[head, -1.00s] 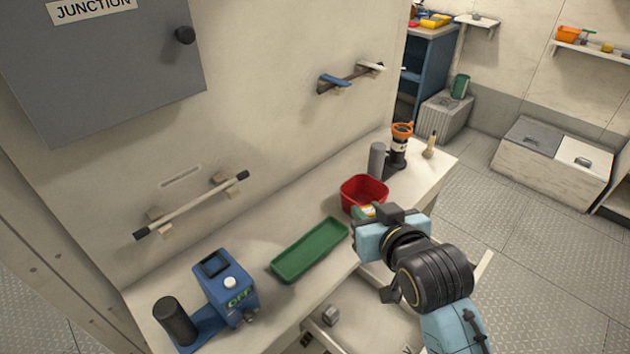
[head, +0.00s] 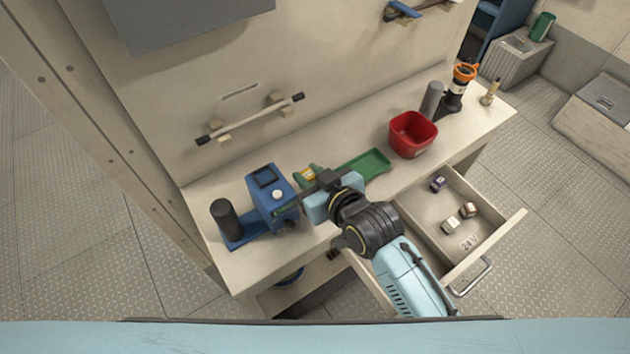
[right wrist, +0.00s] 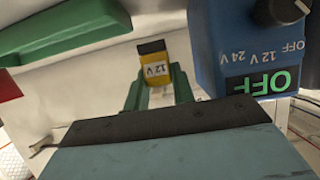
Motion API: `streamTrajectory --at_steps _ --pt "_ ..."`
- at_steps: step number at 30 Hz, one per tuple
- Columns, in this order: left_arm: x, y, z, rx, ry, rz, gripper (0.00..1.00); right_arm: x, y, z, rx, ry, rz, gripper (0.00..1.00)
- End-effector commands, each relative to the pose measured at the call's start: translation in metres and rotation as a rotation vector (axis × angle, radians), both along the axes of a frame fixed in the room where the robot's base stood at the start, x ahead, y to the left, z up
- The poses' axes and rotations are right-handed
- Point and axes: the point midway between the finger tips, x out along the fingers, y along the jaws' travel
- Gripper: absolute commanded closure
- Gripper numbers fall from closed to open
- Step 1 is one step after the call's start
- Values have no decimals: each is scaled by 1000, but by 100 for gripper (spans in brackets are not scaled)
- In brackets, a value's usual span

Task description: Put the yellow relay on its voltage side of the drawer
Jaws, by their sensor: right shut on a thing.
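The yellow relay (head: 309,172) is held in my right gripper (head: 310,179), just right of the blue tester (head: 268,200) and above the bench. My left gripper is out of view.
Three small relays lie in the drawer: a purple one (head: 438,184), a maroon one (head: 468,209) and a pale one (head: 449,225). On the bench are a green tray (head: 372,164), a red bin (head: 413,136), a grey cylinder (head: 432,100) and an orange-topped flashlight-like item (head: 457,88).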

Motion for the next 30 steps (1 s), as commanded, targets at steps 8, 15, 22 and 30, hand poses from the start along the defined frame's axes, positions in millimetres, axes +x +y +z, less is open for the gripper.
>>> streamTrajectory --at_steps 8,15,22,30 --pt "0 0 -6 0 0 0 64 0 -1 -36 -1 2 0 97" --pt "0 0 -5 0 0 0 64 0 -1 -36 0 0 -1 97" --pt "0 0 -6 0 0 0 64 0 -1 -39 0 0 -1 66" --pt "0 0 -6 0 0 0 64 0 -1 -39 0 0 -1 53"
